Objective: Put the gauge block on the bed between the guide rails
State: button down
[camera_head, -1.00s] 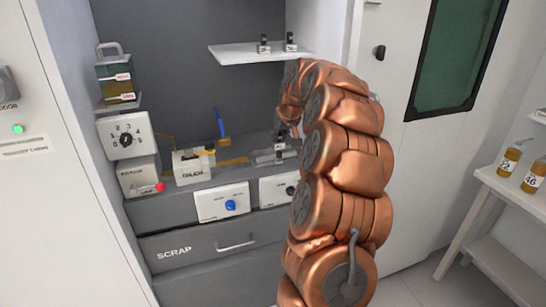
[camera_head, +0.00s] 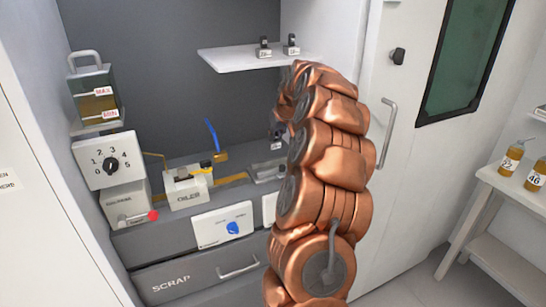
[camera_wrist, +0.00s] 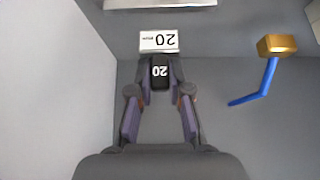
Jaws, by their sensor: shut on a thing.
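The gauge block (camera_wrist: 158,40) is marked 20, with a white lettered face and a black grip part. In the wrist view my gripper (camera_wrist: 160,82) is shut on the black part. The head view shows the block (camera_head: 276,144) small, at the end of my arm, apparently held above the bench. A grey metal piece (camera_head: 268,174) lies below it, partly behind my arm; it looks like the bed, but I cannot make out the guide rails clearly.
A white shelf (camera_head: 238,61) with two small blocks (camera_head: 264,48) hangs above. A blue lever on a brass block (camera_head: 212,138) stands left of my gripper. The scrap drawer (camera_head: 199,275) is below.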

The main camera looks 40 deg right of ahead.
jog(key=shift+f+p, duration=0.75)
jog(key=shift+f, duration=3.15)
jog(key=shift+f, duration=0.15)
jog(key=c, duration=1.1)
grip_release()
